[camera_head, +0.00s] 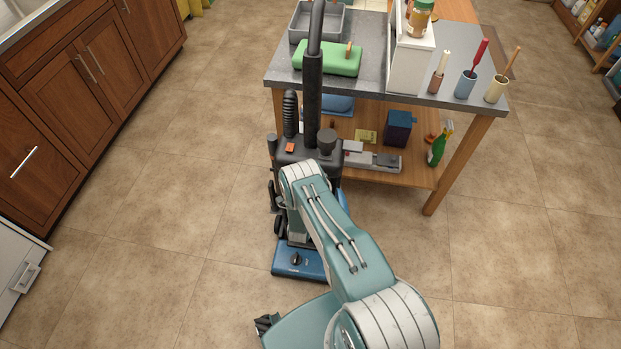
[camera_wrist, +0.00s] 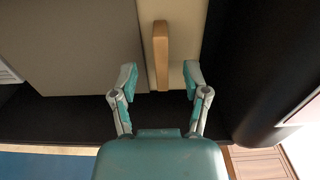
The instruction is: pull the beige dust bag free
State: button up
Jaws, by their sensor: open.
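In the wrist view a pale beige surface, which looks like the dust bag (camera_wrist: 184,40), fills the upper middle. A tan upright tab (camera_wrist: 160,55) stands out in front of it. My gripper (camera_wrist: 160,80) is open, one finger on each side of the tab's lower end, with gaps on both sides. Whether the fingertips reach as deep as the tab I cannot tell. In the head view an upright vacuum cleaner (camera_head: 296,152) with a black handle and blue base stands before the workbench. My arm partly covers it. I cannot make out the bag there.
A grey-topped workbench (camera_head: 440,97) with a lower shelf stands behind the vacuum. It holds a green case (camera_head: 328,60), cups and bottles. Brown cabinets (camera_head: 95,60) line the left. In the wrist view a black rounded part (camera_wrist: 265,60) lies close right. Floor at right is clear.

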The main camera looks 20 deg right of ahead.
jog(key=shift+w+d, duration=0.1)
jog(key=shift+w, duration=0.5)
jog(key=shift+d, duration=0.1)
grip_shut()
jog(key=shift+s, duration=0.1)
jog(key=v, duration=1.4)
jog(key=shift+s+a, duration=0.25)
jog(key=shift+s, duration=0.1)
dwell(2.5)
jog(key=shift+r, duration=0.15)
